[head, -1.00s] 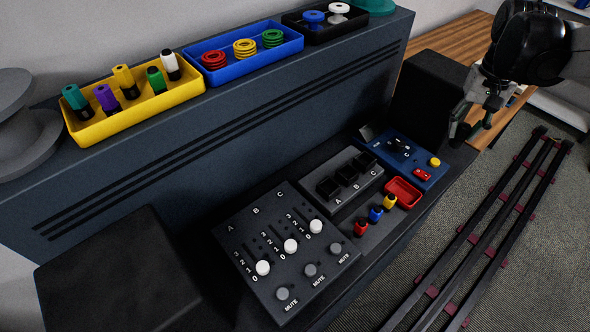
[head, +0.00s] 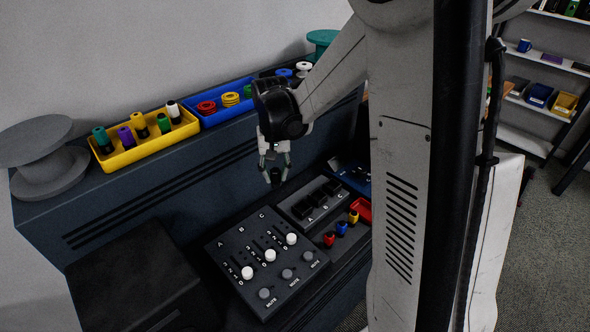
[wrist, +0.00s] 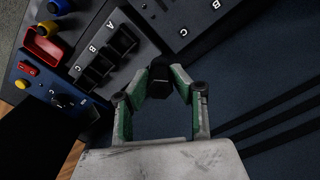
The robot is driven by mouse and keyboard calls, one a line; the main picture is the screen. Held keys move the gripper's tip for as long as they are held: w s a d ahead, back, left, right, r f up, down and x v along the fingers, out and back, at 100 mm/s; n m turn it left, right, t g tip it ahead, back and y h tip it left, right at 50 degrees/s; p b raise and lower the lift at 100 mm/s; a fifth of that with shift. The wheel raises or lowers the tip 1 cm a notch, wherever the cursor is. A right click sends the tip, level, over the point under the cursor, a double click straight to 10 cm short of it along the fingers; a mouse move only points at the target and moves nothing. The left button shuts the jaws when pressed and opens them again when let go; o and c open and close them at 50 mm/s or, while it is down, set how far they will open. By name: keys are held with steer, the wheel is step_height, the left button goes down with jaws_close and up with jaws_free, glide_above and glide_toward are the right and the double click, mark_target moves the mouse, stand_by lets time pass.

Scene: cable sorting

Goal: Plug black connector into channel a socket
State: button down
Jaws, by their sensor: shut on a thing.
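My gripper (head: 275,167) is shut on the black connector (head: 275,177), which hangs between the fingertips above the console. In the wrist view the connector (wrist: 160,82) shows dark between the green-padded fingers. The socket block (head: 290,208) has three square black openings labelled A, B and C. The channel A socket (head: 302,209) is the nearest opening in the head view; it also shows in the wrist view (wrist: 84,81), left of the gripper. The connector is apart from the sockets, and its lower end is hard to make out.
The fader panel (head: 240,262) lies in front of the socket block. Red, blue and yellow plugs stand by a red tray (head: 364,210). The blue panel (head: 350,177) is partly hidden by my arm. Yellow (head: 124,161) and blue trays (head: 213,120) sit on the upper ledge.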

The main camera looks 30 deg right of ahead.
steer(key=shift+s+d+f+m+p, duration=0.35)
steer(key=shift+s+d+f+m, duration=0.2)
steer(key=shift+s+d+f, duration=0.35)
steer(key=shift+s+d+f+m+p, duration=0.3)
steer(key=shift+s+d+f+m, duration=0.4)
steer(key=shift+d, duration=0.45)
steer(key=shift+s+d+f+m+p, duration=0.4)
steer(key=shift+s+d+f, duration=0.2)
steer(key=shift+d+f, duration=0.4)
steer(key=shift+s+f+b, duration=0.1)
steer(key=shift+f+b, duration=2.45)
steer(key=shift+b, duration=0.5)
steer(key=c, duration=0.9)
jaws_free()
steer(key=shift+r, duration=0.15)
step_height(320, 180, up, 7)
steer(key=p, duration=0.3)
steer(key=shift+p, duration=0.4)
